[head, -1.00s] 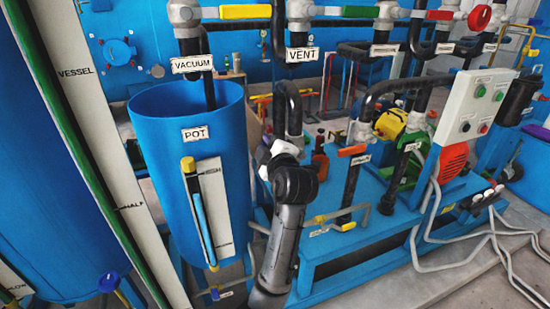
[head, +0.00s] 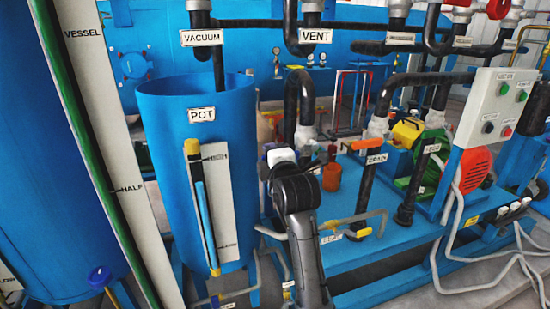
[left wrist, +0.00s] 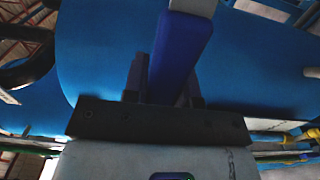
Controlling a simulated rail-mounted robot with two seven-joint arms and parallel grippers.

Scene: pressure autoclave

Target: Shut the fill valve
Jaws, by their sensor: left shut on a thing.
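My left gripper (left wrist: 163,80) shows in the left wrist view, its two dark fingers shut around a blue lever handle (left wrist: 181,50) with a pale grey end. The handle stands nearly upright in the picture, in front of a broad blue surface. I cannot read a label on it, so the frames alone do not confirm that it is the fill valve. In the head view one of my dark arm links rises at the middle and hides what is behind it; no gripper fingers can be made out there. My right gripper is not in view.
A blue pump skid (head: 385,285) with pipes, an orange handle (head: 370,144) and a button panel (head: 492,105) fills the right.

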